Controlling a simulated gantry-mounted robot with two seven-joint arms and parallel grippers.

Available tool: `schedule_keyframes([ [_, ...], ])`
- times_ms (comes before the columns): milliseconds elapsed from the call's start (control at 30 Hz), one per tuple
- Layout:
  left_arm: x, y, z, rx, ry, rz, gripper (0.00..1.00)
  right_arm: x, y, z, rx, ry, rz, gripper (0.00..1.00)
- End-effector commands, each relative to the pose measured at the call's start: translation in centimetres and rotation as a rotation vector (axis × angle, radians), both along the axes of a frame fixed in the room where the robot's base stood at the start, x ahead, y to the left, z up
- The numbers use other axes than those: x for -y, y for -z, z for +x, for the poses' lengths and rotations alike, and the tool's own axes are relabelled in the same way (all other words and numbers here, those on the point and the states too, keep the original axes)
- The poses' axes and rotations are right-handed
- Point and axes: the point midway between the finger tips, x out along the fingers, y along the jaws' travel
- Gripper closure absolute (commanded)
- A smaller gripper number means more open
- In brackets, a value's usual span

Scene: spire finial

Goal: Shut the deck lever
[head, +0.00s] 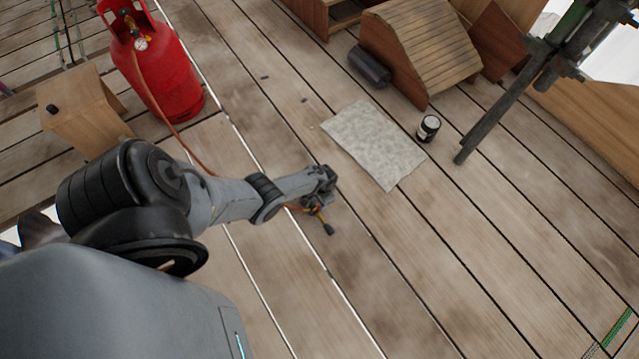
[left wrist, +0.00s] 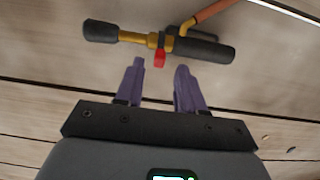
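A gas torch (head: 322,222) lies by the deck planks at the end of my left arm. In the left wrist view the torch (left wrist: 130,37) has a black nozzle at left, a brass tube and a black handle at right. A small red lever (left wrist: 160,58) sticks out from its middle toward my fingers. My left gripper (left wrist: 160,65) is open, its two purple fingers apart, with the red lever in line with the gap at the fingertips. I cannot tell whether they touch it. My left gripper (head: 322,182) looks small in the head view. My right gripper is out of view.
An orange hose (head: 165,118) runs from a red gas cylinder (head: 170,70) behind my left arm. A wooden stool (head: 75,105) stands beside the cylinder. A grey sheet (head: 372,143), a dark tin (head: 428,128) and a shingled wooden piece (head: 425,45) lie farther right.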

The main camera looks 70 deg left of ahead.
Motion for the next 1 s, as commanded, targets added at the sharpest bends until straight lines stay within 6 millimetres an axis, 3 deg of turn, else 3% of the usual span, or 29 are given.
schedule_keyframes([
  [33,-0.1,-1.6,0.1,0.000,0.001,0.001,0.62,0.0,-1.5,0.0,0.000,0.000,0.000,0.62],
  [100,-0.1,-2.7,0.1,-0.001,0.001,0.000,0.62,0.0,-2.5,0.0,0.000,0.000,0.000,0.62],
  [333,-0.1,-5.4,0.4,-0.001,0.001,0.001,0.62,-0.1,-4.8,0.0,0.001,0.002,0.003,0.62],
  [867,-0.2,-5.9,0.6,0.006,-0.005,0.003,0.62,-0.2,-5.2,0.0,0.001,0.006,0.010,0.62],
  [967,-0.4,-6.0,1.9,0.060,-0.012,0.015,0.62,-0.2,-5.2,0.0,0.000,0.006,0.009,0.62],
  [1000,-0.8,-6.6,3.5,0.114,-0.011,0.029,0.62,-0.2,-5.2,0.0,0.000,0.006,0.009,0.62],
])
